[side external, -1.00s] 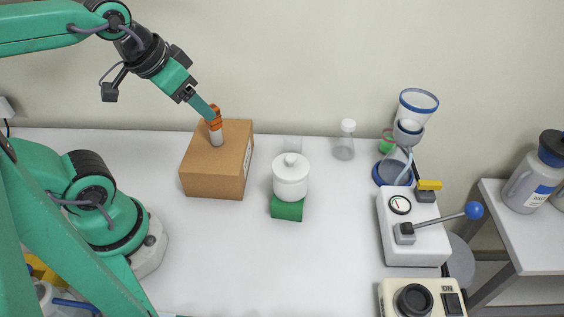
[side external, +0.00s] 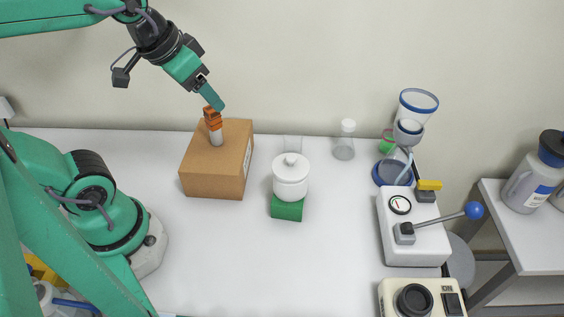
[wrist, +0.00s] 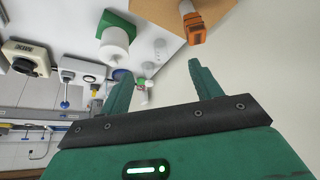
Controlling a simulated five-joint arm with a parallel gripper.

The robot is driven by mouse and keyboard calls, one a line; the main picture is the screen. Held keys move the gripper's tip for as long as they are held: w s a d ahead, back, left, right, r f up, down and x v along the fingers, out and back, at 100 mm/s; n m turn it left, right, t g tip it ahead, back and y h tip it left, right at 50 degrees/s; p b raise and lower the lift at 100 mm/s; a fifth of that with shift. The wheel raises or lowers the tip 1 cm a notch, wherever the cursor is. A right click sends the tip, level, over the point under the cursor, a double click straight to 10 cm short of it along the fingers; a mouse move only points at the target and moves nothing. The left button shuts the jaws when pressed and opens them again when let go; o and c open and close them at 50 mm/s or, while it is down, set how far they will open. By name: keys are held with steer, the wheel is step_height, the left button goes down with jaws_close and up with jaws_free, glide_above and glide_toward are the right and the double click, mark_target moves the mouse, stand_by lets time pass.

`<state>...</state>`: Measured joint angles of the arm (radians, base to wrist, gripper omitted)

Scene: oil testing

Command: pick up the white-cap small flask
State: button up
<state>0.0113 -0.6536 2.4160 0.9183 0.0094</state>
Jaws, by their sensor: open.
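The small clear flask with a white cap (side external: 345,141) stands upright at the back of the white table, right of the middle. My gripper (side external: 219,106) is in the air above the cardboard box, well to the left of the flask. In the wrist view my gripper's two green fingers (wrist: 158,70) are spread apart with nothing held between them.
An orange and white device (side external: 214,125) stands on the cardboard box (side external: 214,174), just below my fingers. A white lidded jar (side external: 291,178) on a green block (side external: 287,209) and a clear beaker (side external: 292,144) stand between box and flask. A blue-rimmed funnel stand (side external: 408,130) is to the flask's right.

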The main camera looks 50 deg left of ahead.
steer(key=w+d+r+m+g, duration=0.1)
steer(key=w+d+r, duration=0.1)
steer(key=w, duration=0.7)
steer(key=m+g, duration=0.2)
steer(key=g, duration=0.2)
glide_above(348, 124)
steer(key=f, duration=1.5)
steer(key=shift+a, duration=0.4)
steer(key=shift+w+d+f, duration=0.15)
steer(key=shift+w+f, duration=0.1)
steer(key=shift+f, duration=0.15)
steer(key=shift+d+f, duration=0.15)
steer(key=shift+f, duration=3.75)
steer(key=c, duration=1.1)
